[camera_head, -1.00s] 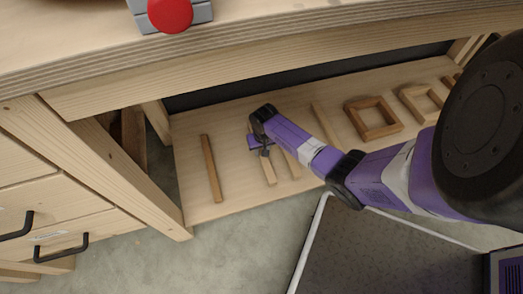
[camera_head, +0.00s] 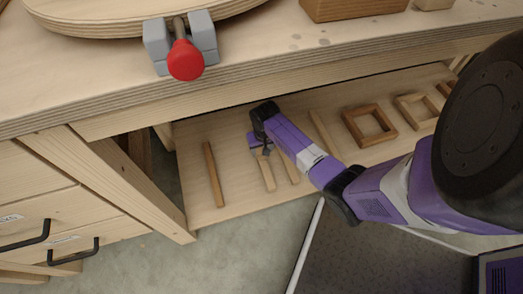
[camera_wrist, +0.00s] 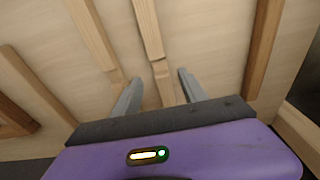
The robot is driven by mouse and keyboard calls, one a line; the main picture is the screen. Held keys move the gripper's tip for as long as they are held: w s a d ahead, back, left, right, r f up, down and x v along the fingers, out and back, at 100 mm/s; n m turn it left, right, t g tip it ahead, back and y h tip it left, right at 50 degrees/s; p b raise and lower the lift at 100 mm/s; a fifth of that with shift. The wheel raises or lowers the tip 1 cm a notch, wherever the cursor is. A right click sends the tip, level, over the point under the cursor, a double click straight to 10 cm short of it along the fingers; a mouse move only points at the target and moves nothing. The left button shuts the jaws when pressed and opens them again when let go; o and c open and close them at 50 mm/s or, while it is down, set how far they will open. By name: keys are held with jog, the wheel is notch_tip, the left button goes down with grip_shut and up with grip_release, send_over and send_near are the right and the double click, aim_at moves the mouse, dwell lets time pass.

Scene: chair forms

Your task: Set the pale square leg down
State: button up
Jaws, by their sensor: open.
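The pale square leg (camera_head: 267,174) lies on the low wooden shelf, with its far end hidden under my gripper (camera_head: 261,146) in the head view. In the wrist view the leg (camera_wrist: 148,28) runs between my two fingers (camera_wrist: 158,78). The fingers are open, with a gap visible on each side of the leg. The leg appears to rest flat on the shelf board.
The shelf (camera_head: 203,213) also holds a darker brown stick (camera_head: 213,175) to the left. A second pale leg (camera_head: 290,170) and a longer pale strip (camera_head: 323,132) lie to the right, then wooden square frames (camera_head: 349,124). The workbench top (camera_head: 270,52) overhangs the shelf.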

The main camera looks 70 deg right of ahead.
jog(key=w+a+r+n+t+p, duration=0.1)
jog(key=w+a+r+t, duration=0.2)
jog(key=a, duration=0.5)
jog(key=w+a+r+t+p, duration=0.1)
jog(key=w+a+r, duration=0.3)
jog(key=a, duration=0.5)
jog(key=a+r+n+t, duration=0.1)
jog(key=a+r+t, duration=0.2)
jog(key=a, duration=1)
jog(key=s+a+r+n+t, duration=0.1)
jog(key=s+a+r+t, duration=0.2)
jog(key=s, duration=0.4)
jog(key=s+a+r+n, duration=0.1)
jog(key=s+a+r, duration=0.1)
jog(key=s+r, duration=0.4)
jog(key=s+d+r+n+t, duration=0.2)
jog(key=s+r, duration=0.4)
jog(key=r, duration=0.3)
jog(key=s+d+r+n+t+y, duration=0.1)
jog(key=s+d+r+n+t, duration=0.1)
jog(key=s+r, duration=0.4)
notch_tip(320, 180, up, 3)
jog(key=shift+d+n, duration=0.35)
jog(key=shift+n, duration=0.45)
jog(key=shift+s, duration=0.1)
